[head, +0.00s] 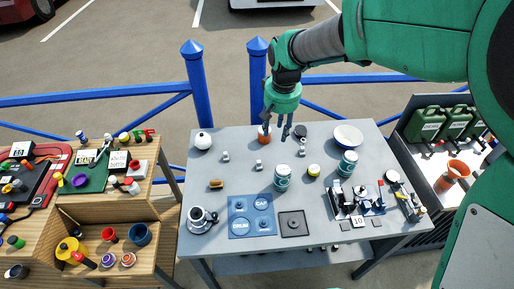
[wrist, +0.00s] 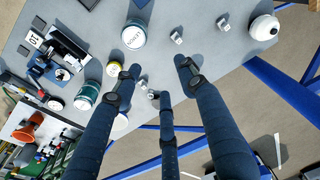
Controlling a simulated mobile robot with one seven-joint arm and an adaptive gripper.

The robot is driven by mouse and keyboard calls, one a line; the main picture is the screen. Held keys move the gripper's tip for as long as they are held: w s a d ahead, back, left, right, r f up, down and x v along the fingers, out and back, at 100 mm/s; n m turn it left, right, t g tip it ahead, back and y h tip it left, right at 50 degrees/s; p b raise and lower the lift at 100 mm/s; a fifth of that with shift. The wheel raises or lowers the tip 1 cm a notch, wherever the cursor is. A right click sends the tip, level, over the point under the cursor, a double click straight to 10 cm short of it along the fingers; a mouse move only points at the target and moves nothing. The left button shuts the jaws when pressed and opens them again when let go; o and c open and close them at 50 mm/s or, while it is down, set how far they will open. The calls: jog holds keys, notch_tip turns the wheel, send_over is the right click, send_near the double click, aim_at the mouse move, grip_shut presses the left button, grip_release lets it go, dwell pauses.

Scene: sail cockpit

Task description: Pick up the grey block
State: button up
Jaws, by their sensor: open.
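Two small light-grey pieces stand on the table, one left of centre (head: 226,156) and one nearer the middle (head: 259,166). They also show near the top of the wrist view, as the left piece (wrist: 222,24) and the middle piece (wrist: 176,36). I cannot tell which is the grey block. My gripper (head: 278,122) points down over the table's back edge, beyond both pieces. Its fingers are spread in the wrist view (wrist: 155,78), with nothing held. A small metallic item (wrist: 140,83) shows near the fingertips, partly hidden and unclear.
An orange-brown cup (head: 264,138) stands by my fingers, near a dark round item (head: 301,131). A white ball (head: 202,141), labelled can (head: 282,178), yellow jar (head: 313,170), teal can (head: 347,163) and white bowl (head: 348,135) stand around. The blue mat (head: 251,217) lies in front.

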jog(key=g+p, duration=0.2)
send_over(259, 162)
notch_tip(259, 162, down, 12)
jog(key=r, duration=0.1)
jog(key=shift+w+a+f, duration=0.1)
jog(key=shift+w+f, duration=0.05)
jog(key=shift+f, duration=0.2)
jog(key=shift+f+b, duration=0.6)
jog(key=shift+f, duration=3.7)
jog(key=shift+f+b, duration=0.7)
jog(key=shift+f, duration=1.9)
jog(key=shift+c, duration=0.2)
jog(key=c, duration=0.9)
